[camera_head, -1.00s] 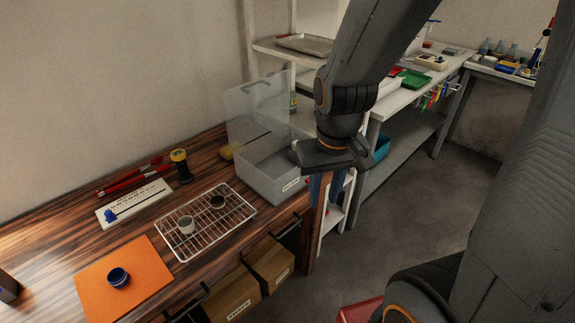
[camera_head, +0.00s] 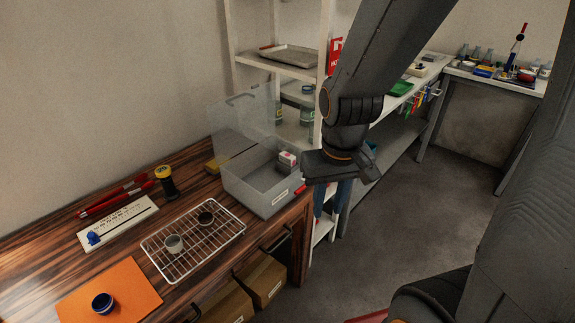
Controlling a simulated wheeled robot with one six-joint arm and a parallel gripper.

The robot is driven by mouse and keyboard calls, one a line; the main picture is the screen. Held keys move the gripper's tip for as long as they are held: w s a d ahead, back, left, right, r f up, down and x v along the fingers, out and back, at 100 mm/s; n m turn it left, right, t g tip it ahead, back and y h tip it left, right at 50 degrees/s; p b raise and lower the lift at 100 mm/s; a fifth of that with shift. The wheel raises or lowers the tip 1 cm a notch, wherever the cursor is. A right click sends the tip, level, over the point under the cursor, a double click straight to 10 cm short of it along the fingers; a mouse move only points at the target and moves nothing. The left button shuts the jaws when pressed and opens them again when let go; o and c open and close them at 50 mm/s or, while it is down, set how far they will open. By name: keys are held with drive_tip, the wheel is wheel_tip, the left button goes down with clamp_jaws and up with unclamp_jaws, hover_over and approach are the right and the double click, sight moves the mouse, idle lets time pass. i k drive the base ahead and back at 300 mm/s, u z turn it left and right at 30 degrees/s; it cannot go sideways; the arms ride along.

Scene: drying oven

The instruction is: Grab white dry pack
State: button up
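A small white pack with red marking (camera_head: 287,160) shows inside the clear plastic bin (camera_head: 266,201), at its right end; I take it for the white dry pack. The bin stands open at the right end of the wooden bench, its clear lid raised behind it. My gripper (camera_head: 340,168) is just right of the bin and overlaps its right edge in the picture. Its fingers are not clear from this angle, so I cannot tell whether they are open or shut. I see nothing held.
A wire rack (camera_head: 193,238) with two small cups lies left of the bin. An orange mat (camera_head: 135,283) with a blue cup (camera_head: 103,303) is at front left. A white shelf (camera_head: 275,67) with a metal tray stands behind. Cardboard boxes (camera_head: 266,280) sit below the bench.

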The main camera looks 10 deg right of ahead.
sight(288, 159)
drive_tip(key=z, duration=1.1)
drive_tip(key=i, duration=0.95)
drive_tip(key=u, duration=2.7)
